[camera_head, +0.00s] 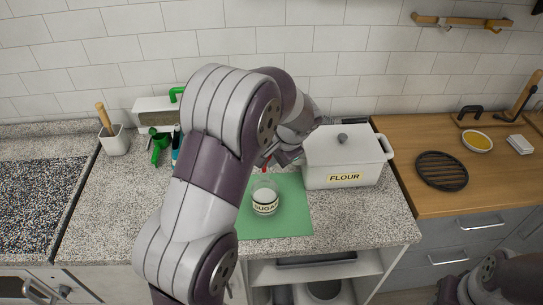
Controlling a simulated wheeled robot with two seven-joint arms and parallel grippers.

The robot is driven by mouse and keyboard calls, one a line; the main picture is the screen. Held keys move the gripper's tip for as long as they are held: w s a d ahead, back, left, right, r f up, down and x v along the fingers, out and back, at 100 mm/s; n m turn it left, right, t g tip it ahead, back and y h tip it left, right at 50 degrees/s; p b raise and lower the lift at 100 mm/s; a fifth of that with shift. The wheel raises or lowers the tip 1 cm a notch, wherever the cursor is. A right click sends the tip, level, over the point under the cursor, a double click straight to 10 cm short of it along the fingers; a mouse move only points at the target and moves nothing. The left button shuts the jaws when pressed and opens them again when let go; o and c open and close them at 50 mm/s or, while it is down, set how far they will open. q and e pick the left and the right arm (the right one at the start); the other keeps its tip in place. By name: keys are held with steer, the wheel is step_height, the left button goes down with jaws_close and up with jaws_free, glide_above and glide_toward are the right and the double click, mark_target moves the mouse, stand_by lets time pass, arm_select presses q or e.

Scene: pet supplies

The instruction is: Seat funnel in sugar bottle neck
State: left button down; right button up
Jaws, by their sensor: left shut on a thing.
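The sugar bottle (265,204), clear with a "SUGAR" label and white contents, stands upright on a green mat (291,220). My left arm comes in over the counter and hides the mat's left part. My left gripper (268,161) is just above and behind the bottle, largely hidden by my own arm. It is shut on a small red thing (265,167), probably the funnel, of which only a sliver shows. I cannot tell whether the red thing touches the bottle neck. My right gripper is out of view; only part of my right arm shows at the bottom right.
A white "FLOUR" box (344,160) with a lid stands close to the right of the gripper. A white pot with a wooden handle (115,140) and a green tool (158,147) are at the left. A black trivet (441,171) and a yellow-filled bowl (477,142) are on the wooden counter.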

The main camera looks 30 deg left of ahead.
arm_select(q)
steer(key=shift+f+b, duration=1.7)
steer(key=shift+f, duration=0.35)
steer(key=shift+r, duration=0.1)
steer(key=c, duration=1.1)
jaws_free()
